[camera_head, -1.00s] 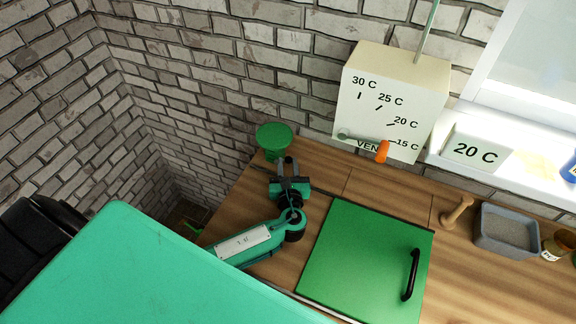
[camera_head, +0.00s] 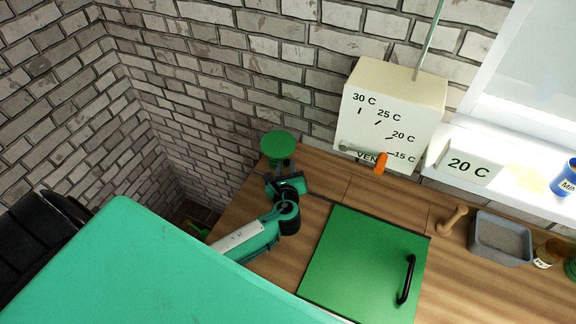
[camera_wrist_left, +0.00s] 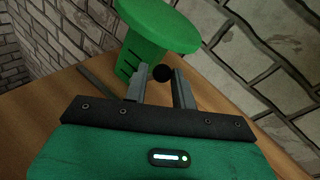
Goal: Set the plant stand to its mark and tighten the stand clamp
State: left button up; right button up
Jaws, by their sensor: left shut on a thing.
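The plant stand (camera_head: 278,146) is green with a round, flat top. It stands at the far left corner of the wooden bench, by the brick wall. It also shows in the left wrist view (camera_wrist_left: 158,25), where dark marks line its lower body. A round black knob (camera_wrist_left: 162,73), seemingly the stand clamp, sits at the stand's side, between my left fingertips. My left gripper (camera_head: 277,171) is close in front of the stand and shut on this knob. The fingers partly hide the stand's lower part in the head view. My right gripper is out of view.
A green hatch (camera_head: 365,262) with a black handle lies right of my arm. A cream vent box (camera_head: 392,115) with temperature marks and an orange-tipped lever stands behind. A wooden peg (camera_head: 453,221), a grey tray (camera_head: 478,249) and jars are at the right.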

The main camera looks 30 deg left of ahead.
pick_arm(q)
jog(key=shift+a+r+n, duration=0.1)
jog(key=shift+n, duration=0.2)
jog(key=shift+p, duration=0.3)
jog(key=o, duration=1)
jog(key=shift+c, duration=0.2)
